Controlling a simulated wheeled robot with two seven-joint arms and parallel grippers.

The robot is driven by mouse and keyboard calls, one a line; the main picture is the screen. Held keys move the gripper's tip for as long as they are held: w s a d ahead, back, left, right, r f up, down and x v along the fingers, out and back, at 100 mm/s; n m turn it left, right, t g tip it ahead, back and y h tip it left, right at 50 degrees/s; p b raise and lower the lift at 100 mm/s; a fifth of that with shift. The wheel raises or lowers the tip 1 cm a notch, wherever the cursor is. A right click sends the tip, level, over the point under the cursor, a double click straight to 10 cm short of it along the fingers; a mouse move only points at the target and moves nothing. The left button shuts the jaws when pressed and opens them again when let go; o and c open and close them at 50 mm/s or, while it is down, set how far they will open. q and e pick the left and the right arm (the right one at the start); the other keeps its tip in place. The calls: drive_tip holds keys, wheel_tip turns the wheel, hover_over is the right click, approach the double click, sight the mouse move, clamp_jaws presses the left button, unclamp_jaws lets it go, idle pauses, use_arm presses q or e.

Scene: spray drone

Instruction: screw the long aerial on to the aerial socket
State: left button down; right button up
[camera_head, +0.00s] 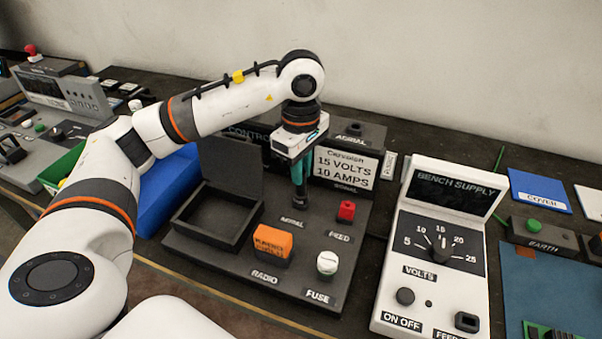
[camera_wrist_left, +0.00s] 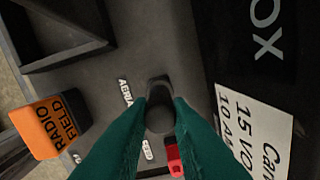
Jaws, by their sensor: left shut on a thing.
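My left gripper (camera_head: 299,190) comes down over the dark control box, its teal fingers pointing straight down just behind the AERIAL label. In the left wrist view the fingertips (camera_wrist_left: 160,105) are closed around a dark round piece (camera_wrist_left: 160,118), seen end-on, which looks like the aerial. Its length and lower end are hard to make out. The aerial socket is hidden under the fingers and the held piece, so I cannot tell whether the two touch or are threaded. My right gripper is not in view.
An orange RADIO block (camera_head: 272,245), a white FUSE knob (camera_head: 327,263) and a red FEED piece (camera_head: 346,211) stand close by on the box. An open dark tray (camera_head: 216,222) lies left, the bench supply (camera_head: 440,240) right. A sign (camera_head: 346,167) stands close behind the gripper.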

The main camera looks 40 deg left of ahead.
use_arm(q)
drive_tip(key=shift+f+m+b, duration=0.15)
drive_tip(key=shift+m+b, duration=0.25)
drive_tip(key=shift+m, duration=0.9)
drive_tip(key=shift+m+b, duration=0.5)
drive_tip(key=shift+m, duration=0.1)
drive_tip(key=m+b, duration=0.2)
drive_tip(key=m, duration=0.2)
drive_tip(key=c, duration=1.3)
unclamp_jaws()
drive_tip(key=shift+o, duration=0.2)
wheel_tip(320, 180, up, 12)
drive_tip(key=p, duration=0.3)
